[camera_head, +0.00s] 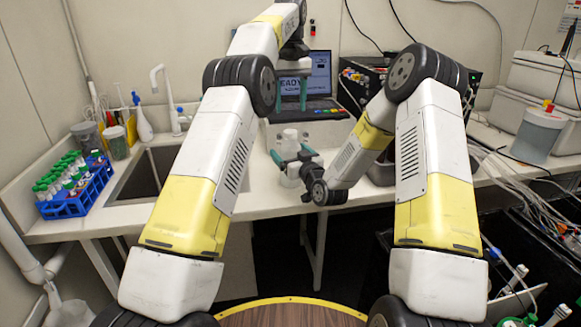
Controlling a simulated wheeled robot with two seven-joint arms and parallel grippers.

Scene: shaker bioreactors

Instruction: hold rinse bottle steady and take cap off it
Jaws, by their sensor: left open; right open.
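A pale, translucent bottle (290,146), taken to be the rinse bottle, stands upright near the bench's front edge, right of the sink. Its top, apparently capped, faces up; the cap's outline is hard to make out. My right gripper (292,160) is open, with its teal fingers on either side of the bottle body. I cannot tell whether they touch it. My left gripper (291,104) is open and empty, pointing down above the bottle with a gap between. The bottle's lower part is partly hidden by my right gripper.
A laptop (306,76) stands behind the bottle. A lidded container (538,135) and cables lie at the right.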

